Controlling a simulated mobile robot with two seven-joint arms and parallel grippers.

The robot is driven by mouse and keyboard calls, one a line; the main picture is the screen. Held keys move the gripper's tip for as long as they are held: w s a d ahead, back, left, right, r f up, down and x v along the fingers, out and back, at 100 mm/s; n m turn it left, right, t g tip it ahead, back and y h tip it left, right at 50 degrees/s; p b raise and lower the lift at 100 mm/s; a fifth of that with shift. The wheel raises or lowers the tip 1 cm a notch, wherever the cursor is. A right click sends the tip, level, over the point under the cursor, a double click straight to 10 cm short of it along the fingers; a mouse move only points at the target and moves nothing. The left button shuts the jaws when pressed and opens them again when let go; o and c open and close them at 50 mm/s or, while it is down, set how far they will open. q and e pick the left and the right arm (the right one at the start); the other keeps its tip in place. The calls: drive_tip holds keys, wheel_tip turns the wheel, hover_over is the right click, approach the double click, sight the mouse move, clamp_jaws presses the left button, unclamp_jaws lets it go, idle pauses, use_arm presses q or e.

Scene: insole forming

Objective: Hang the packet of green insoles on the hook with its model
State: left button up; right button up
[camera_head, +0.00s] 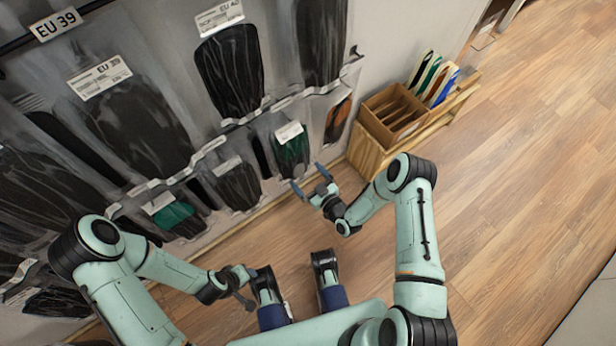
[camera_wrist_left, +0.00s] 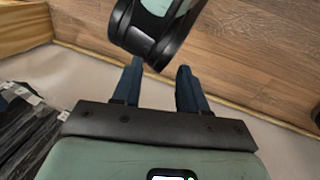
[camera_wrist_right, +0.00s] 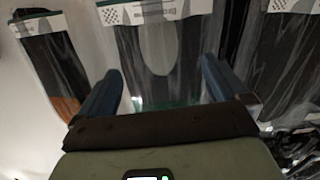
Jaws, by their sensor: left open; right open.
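Another packet showing green (camera_head: 174,215) is lower left in that row. My right gripper (camera_head: 308,180) is open and empty, just below and right of the first packet. In the right wrist view a clear packet (camera_wrist_right: 160,50) with a faint green edge shows beyond its open fingers; I cannot tell if they touch it. My left gripper (camera_head: 247,287) is open and empty near the floor. The hooks are too small to make out.
Several dark insole packets (camera_head: 232,72) hang on the wall, some under EU size labels. A wooden box (camera_head: 395,112) stands on a low wooden bench (camera_head: 370,155) at the right, with coloured insoles (camera_head: 432,80) behind it. The wooden floor (camera_head: 510,190) at the right is clear.

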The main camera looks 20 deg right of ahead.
drive_tip(key=shift+s+d, duration=0.15)
drive_tip(key=shift+s, duration=0.15)
use_arm(q)
drive_tip(key=shift+g, duration=0.6)
drive_tip(key=s+r, duration=0.1)
drive_tip(key=s+d+p, duration=0.1)
drive_tip(key=s+r+p, duration=0.1)
drive_tip(key=shift+s+d+r, duration=0.1)
drive_tip(key=shift+d+r, duration=0.15)
drive_tip(key=shift+r, duration=0.1)
use_arm(e)
drive_tip(key=v, duration=1.2)
drive_tip(key=shift+s, duration=0.3)
drive_tip(key=shift+d, duration=0.1)
